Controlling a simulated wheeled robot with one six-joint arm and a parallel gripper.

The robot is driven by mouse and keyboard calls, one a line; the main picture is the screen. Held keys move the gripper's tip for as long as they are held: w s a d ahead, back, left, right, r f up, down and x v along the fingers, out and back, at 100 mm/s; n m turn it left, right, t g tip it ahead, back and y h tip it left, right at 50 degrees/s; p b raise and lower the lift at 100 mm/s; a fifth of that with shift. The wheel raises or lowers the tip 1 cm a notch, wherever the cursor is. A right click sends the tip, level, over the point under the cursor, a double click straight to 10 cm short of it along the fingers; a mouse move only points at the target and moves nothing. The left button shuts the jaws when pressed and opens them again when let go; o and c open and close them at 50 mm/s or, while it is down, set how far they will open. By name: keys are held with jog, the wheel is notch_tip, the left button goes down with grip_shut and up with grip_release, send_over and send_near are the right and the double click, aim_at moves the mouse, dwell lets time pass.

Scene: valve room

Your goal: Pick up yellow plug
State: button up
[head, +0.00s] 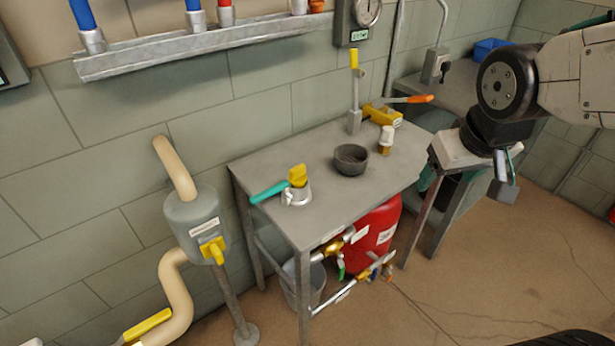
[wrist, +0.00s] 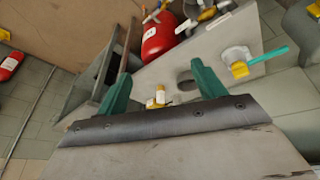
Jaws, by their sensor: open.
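A small plug (head: 387,140), pale on top and yellowish below, stands upright on the grey metal table (head: 322,205), right of a dark bowl. In the wrist view a yellow piece with a pale band, which looks like this plug (wrist: 158,98), shows between my two teal fingers, partly hidden by the palm edge. My gripper (head: 470,172) is open and empty, right of the table's right end in the head view. It is apart from the plug. In the wrist view my gripper (wrist: 168,88) has its fingers spread wide.
The dark bowl (head: 350,160) and a valve with a teal lever (head: 269,191) stand on the table. A yellow box (head: 382,114) and an upright grey pipe with a yellow top (head: 354,118) stand at its back. A red tank (head: 377,232) is below. Tiled wall lies behind.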

jog(key=w+a+f+n+t, duration=0.2)
jog(key=w+a+f, duration=0.2)
jog(key=w, duration=0.5)
jog(key=n+t+y, duration=0.4)
jog(key=y, duration=0.5)
send_near(300, 171)
jog(key=x, duration=0.5)
jog(key=shift+s+a+f, duration=0.1)
jog(key=shift+s+a, duration=0.05)
jog(key=shift+s, duration=0.1)
jog(key=shift+w+a+f, duration=0.1)
jog(key=shift+w+a, duration=0.1)
jog(key=shift+a, duration=0.05)
jog(key=shift+t, duration=0.3)
jog(key=x, duration=0.7)
jog(key=shift+w+d, duration=0.1)
jog(key=shift+w, duration=0.1)
jog(key=c, duration=1.1)
